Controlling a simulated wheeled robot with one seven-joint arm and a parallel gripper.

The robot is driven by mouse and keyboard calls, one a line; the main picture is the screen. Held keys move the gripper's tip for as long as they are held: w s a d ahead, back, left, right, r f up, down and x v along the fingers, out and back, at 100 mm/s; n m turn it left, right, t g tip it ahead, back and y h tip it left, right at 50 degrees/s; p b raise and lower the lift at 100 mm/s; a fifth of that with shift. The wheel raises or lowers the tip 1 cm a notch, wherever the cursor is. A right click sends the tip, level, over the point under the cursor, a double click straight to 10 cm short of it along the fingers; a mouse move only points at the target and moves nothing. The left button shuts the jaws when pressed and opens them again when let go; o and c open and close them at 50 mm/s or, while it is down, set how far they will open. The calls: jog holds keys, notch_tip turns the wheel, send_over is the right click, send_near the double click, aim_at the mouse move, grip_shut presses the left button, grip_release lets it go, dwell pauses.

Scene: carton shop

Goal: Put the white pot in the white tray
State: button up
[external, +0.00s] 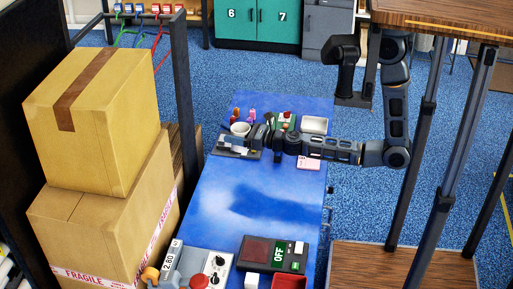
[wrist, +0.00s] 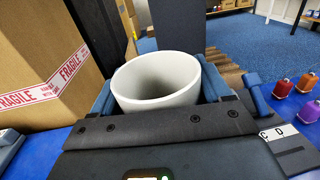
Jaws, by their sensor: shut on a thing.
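The white pot (external: 240,129) is near the far left of the blue table. In the wrist view the round, open-topped pot (wrist: 158,88) sits between the two fingers of my gripper (wrist: 160,92), which is shut on it. The pot looks upright and its inside looks empty. Its lower part is hidden by my gripper, so I cannot tell whether it touches the surface below. In the external view my gripper (external: 256,133) reaches in from the right. The white tray (external: 314,125) stands at the table's far right, behind my arm, and looks empty.
Small coloured bottles, including a red one (wrist: 281,86), and a dark plate lettered C and D (wrist: 290,145) are right of the pot. A pink card (external: 308,162) is near the right edge. Stacked cartons (external: 95,115) flank the left. The table's middle (external: 255,205) is clear.

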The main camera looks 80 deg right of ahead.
jog(key=s+d+m+g+h, duration=0.1)
jog(key=s+d+m+h, duration=0.3)
jog(key=d, duration=0.7)
jog(key=s+d+m+g+h, duration=0.1)
jog(key=s+d+g+h, duration=0.15)
jog(key=s+d, duration=0.6)
jog(key=s+d+r+m+g+h+p, duration=0.1)
jog(key=s+d+m+g+h, duration=0.15)
jog(key=s+d, duration=0.7)
jog(key=s+d+r+m+g+h, duration=0.2)
jog(key=s+d+m+h, duration=0.15)
jog(key=s+d, duration=0.6)
jog(key=shift+n+h, duration=0.25)
jog(key=shift+n, duration=0.15)
jog(key=shift+w+a+f+b, duration=0.95)
jog(key=shift+w+f+b, duration=0.7)
jog(key=shift+f, duration=0.15)
jog(key=shift+w+a+f+b, duration=0.9)
jog(key=shift+w+f+b, duration=0.7)
jog(key=shift+f, duration=0.25)
jog(key=shift+w+a+f+b, duration=0.95)
jog(key=shift+w+f+b, duration=0.55)
jog(key=shift+f+b, duration=0.25)
